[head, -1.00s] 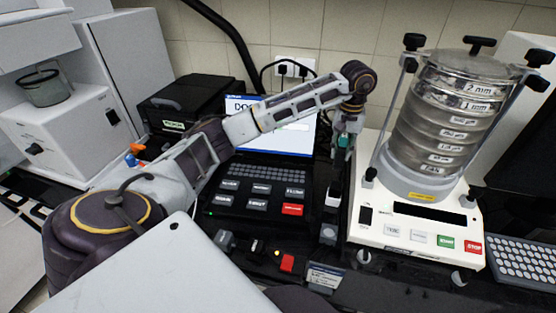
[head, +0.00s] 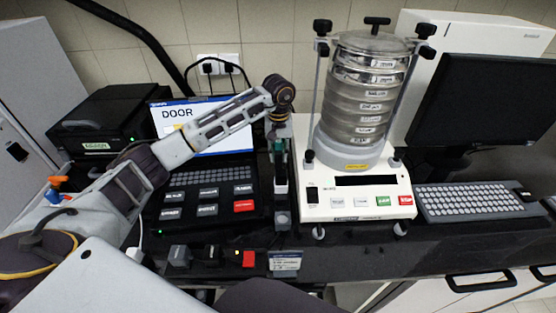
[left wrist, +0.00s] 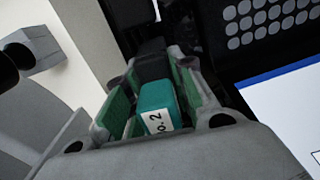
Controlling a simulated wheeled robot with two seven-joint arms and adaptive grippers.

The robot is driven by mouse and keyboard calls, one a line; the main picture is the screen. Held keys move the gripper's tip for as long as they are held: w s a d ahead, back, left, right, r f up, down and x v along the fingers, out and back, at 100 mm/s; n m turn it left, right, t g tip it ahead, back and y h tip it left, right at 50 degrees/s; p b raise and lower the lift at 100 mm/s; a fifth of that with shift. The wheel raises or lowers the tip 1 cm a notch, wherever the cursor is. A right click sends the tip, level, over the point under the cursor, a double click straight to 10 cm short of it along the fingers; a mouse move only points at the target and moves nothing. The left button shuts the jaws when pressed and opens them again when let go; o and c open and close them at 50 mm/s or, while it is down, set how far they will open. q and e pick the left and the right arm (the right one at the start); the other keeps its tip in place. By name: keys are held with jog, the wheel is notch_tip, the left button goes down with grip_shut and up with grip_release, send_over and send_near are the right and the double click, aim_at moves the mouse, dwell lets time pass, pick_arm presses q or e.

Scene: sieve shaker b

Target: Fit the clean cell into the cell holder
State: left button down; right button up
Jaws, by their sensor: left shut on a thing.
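My left gripper (head: 279,152) points down between the laptop and the sieve shaker. In the left wrist view the left gripper (left wrist: 150,92) is shut on a teal block (left wrist: 157,105) with a white label reading "No. 2", apparently the cell. The block sits between the green-padded fingers; its far end is dark and hard to make out. In the head view, a narrow dark and white piece (head: 281,187) and a small grey block (head: 282,219) stand below the gripper. I cannot tell which is the cell holder, or whether the held block touches anything. My right gripper is out of view.
The sieve shaker (head: 358,195) stands close right of the gripper. The laptop (head: 207,195) is close on the left, its screen reading "DOOR". Small blocks, a red button (head: 249,259) and a card (head: 285,262) line the front. A keyboard (head: 470,201) lies right.

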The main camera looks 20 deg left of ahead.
aim_at(278, 161)
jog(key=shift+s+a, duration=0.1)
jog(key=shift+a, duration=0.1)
pick_arm(q)
jog(key=shift+f, duration=0.15)
jog(key=shift+f, duration=1.7)
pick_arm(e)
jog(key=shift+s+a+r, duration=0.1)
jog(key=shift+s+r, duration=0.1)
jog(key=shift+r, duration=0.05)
pick_arm(q)
jog(key=shift+f, duration=0.2)
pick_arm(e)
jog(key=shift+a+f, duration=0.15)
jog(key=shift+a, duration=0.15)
